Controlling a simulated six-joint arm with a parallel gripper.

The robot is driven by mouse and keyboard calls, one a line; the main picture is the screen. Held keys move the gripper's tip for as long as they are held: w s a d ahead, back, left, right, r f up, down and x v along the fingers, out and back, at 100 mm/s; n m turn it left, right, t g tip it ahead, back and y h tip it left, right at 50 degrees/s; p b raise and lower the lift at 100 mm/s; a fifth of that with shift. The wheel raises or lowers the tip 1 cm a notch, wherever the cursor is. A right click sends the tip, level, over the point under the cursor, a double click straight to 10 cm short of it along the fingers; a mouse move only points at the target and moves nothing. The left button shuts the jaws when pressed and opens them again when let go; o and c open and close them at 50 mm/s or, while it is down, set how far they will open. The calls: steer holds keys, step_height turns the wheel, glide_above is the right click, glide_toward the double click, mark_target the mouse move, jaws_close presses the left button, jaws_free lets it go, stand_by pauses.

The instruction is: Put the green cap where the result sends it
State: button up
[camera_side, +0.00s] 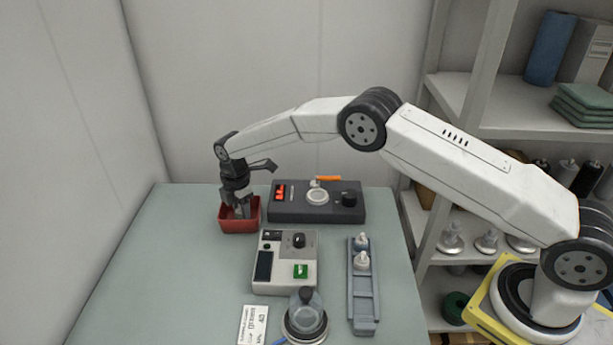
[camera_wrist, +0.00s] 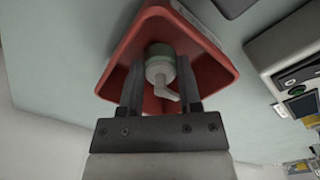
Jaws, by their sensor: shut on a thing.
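My gripper (camera_wrist: 161,72) points down into the red bin (camera_side: 240,226) at the back left of the table. In the wrist view, its fingers are shut on the green cap (camera_wrist: 160,52), a pale pump cap with a dull green band and a white bent spout. The cap is inside the outline of the bin, whose red wall (camera_wrist: 222,72) surrounds it. Whether the cap touches the bin floor cannot be told. In the side view, my gripper (camera_side: 242,210) and the bin hide the cap.
A dark device with a red display (camera_side: 281,193) stands right of the bin. A grey box (camera_side: 287,283) with a green-lit part is in front of it. A grey-blue rack (camera_side: 363,309) holds white pump caps. A glass vessel (camera_side: 305,318) and a printed card (camera_side: 253,325) are at the front.

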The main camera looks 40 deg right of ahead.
steer(key=shift+f, duration=0.55)
steer(key=o, duration=0.8)
steer(key=shift+r, duration=0.1)
step_height(320, 180, up, 13)
steer(key=shift+f, duration=0.2)
steer(key=shift+d, duration=0.1)
stand_by(0.7)
